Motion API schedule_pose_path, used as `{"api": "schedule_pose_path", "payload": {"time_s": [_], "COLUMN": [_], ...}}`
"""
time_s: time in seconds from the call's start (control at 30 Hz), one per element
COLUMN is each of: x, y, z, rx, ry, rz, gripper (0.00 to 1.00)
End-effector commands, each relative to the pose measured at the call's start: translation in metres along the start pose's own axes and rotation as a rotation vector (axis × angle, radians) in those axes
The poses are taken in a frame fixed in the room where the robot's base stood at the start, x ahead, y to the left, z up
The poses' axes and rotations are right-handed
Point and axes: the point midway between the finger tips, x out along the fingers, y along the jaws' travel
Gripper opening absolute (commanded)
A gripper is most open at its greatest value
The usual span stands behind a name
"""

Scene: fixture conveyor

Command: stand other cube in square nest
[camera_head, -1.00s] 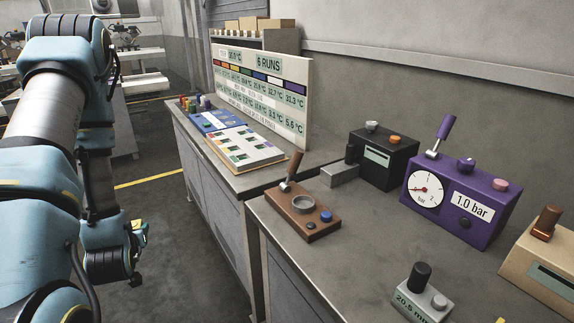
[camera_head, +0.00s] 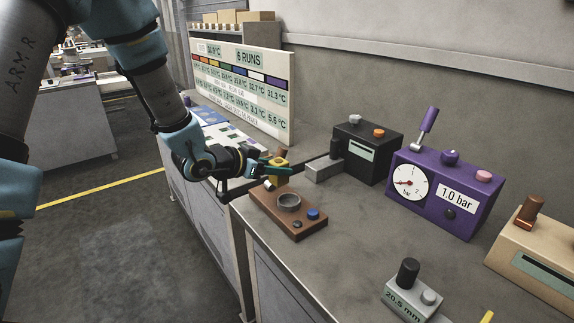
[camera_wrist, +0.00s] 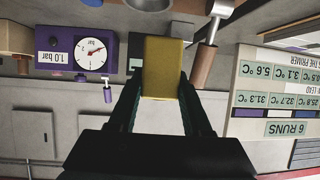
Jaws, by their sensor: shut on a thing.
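My gripper (camera_head: 270,170) is shut on a yellow block (camera_wrist: 164,66), which sits between the two dark fingers in the wrist view. In the head view the block (camera_head: 278,178) shows only small and partly covered, above the far end of a brown fixture (camera_head: 289,220). That fixture has a round grey ring (camera_head: 289,201), a blue button and a lever with a brown handle (camera_wrist: 203,64), which is beside the block in the wrist view. I cannot make out a square nest or another cube. Whether the block touches the fixture is unclear.
A black box (camera_head: 377,151) with a grey block (camera_head: 322,169) stands behind my gripper. A purple gauge box (camera_head: 446,196), a beige box (camera_head: 540,245) and a grey gauge (camera_head: 411,293) stand to the right. A printed board (camera_head: 240,97) stands at the back left. The bench's middle is clear.

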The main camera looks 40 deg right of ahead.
Motion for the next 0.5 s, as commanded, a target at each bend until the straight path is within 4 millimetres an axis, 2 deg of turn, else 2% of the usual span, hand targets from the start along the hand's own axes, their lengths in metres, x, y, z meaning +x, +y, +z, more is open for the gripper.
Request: {"api": "schedule_pose_path", "payload": {"time_s": [0.1, 0.2, 0.5], "x": [0.008, 0.01, 0.009], "y": [0.017, 0.022, 0.022], "z": [-0.013, -0.016, -0.016], "rx": [0.028, 0.037, 0.035], "ry": [0.002, 0.001, 0.001], "rz": [0.056, 0.074, 0.074], "gripper": [0.0, 0.0, 0.0]}}
